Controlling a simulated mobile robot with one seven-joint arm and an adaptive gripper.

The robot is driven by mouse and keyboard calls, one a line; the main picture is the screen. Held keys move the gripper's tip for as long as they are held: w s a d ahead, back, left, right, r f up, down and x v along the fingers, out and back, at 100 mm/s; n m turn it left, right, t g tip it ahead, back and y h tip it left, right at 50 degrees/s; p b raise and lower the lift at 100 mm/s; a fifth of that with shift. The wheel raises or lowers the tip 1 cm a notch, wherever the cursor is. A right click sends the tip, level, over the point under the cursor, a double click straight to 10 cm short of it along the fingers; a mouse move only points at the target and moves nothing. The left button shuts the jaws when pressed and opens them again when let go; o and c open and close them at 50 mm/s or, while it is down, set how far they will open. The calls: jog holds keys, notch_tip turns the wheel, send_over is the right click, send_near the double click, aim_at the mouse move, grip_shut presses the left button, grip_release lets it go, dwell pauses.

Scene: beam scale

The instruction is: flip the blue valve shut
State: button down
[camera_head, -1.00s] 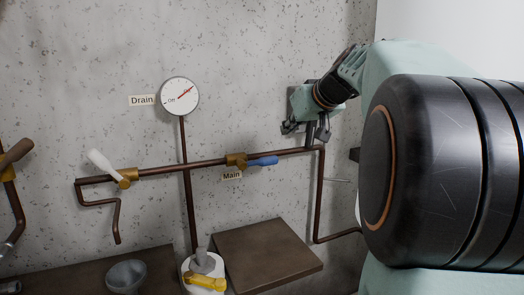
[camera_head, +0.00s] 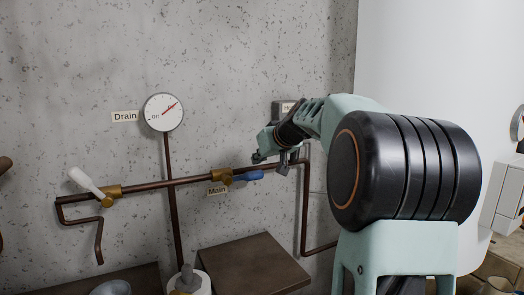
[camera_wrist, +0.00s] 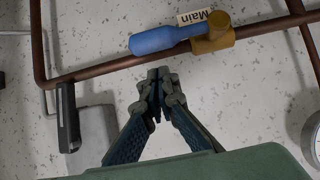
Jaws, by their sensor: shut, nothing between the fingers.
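The blue valve handle (camera_head: 245,176) extends to the right from its brass body (camera_head: 221,178) on the copper pipe, roughly along the pipe, by the "Main" label (camera_head: 217,191). In the wrist view the blue handle (camera_wrist: 160,40) and brass body (camera_wrist: 212,36) lie past my fingertips. My gripper (camera_head: 280,160) is at the pipe near the right end of the handle. In the wrist view my gripper (camera_wrist: 160,82) is shut and empty, its tips a little short of the pipe and handle. I cannot tell whether it touches the pipe.
A white-handled valve (camera_head: 86,180) sits on the pipe to the left. A round gauge (camera_head: 164,112) hangs above, by the "Drain" label (camera_head: 125,116). A brown shelf (camera_head: 255,262) is below. A large white tank (camera_head: 425,60) stands to the right.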

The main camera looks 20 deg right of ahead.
aim_at(245, 177)
notch_tip(245, 177, down, 3)
jog(key=shift+w+r, duration=0.15)
dwell(0.4)
jog(key=shift+d+f+b, duration=0.2)
jog(key=shift+f+b, duration=0.1)
jog(key=shift+b, duration=0.3)
